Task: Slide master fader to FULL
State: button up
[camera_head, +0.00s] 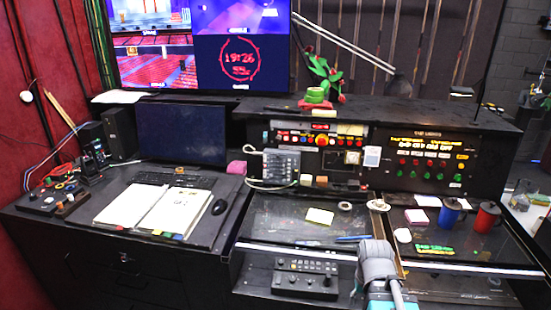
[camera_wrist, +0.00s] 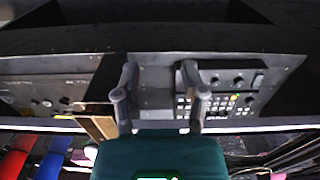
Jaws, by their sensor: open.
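I cannot make out a labelled master fader in either view. A black control box (camera_head: 303,278) with small knobs and buttons sits on the low shelf left of my arm. A panel with knobs and a button grid, likely this box (camera_wrist: 222,92), shows at the right of the wrist view. My gripper (camera_wrist: 160,100) is open and empty, its two grey fingers apart over a dark surface, the right one close to the button grid. In the head view, my gripper's fingers are hard to make out at the lower right of centre.
The upper desk holds a yellow note pad (camera_head: 320,216), a blue pen (camera_head: 352,238), a blue mug (camera_head: 449,212) and a red mug (camera_head: 487,217). A button panel (camera_head: 432,158) stands behind. A light-coloured shelf edge (camera_head: 300,252) runs above the low shelf.

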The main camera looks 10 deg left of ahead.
jog(key=shift+d, duration=0.1)
jog(key=w+n+t+h+b, duration=0.2)
jog(key=w+n+t+h, duration=0.3)
jog(key=w, duration=0.9)
jog(key=n+t+y+b, duration=0.35)
jog(key=n+t, duration=0.95)
jog(key=n, duration=1.8)
send_near(277, 157)
jog(key=s, duration=0.5)
jog(key=shift+w+d+r+y+p, duration=0.2)
jog(key=shift+w+y+p, duration=0.1)
jog(key=shift+y, duration=0.15)
jog(key=shift+w, duration=0.1)
jog(key=shift+m, duration=0.3)
jog(key=w, duration=1.3)
jog(key=shift+w+d, duration=0.25)
jog(key=shift+d, duration=0.05)
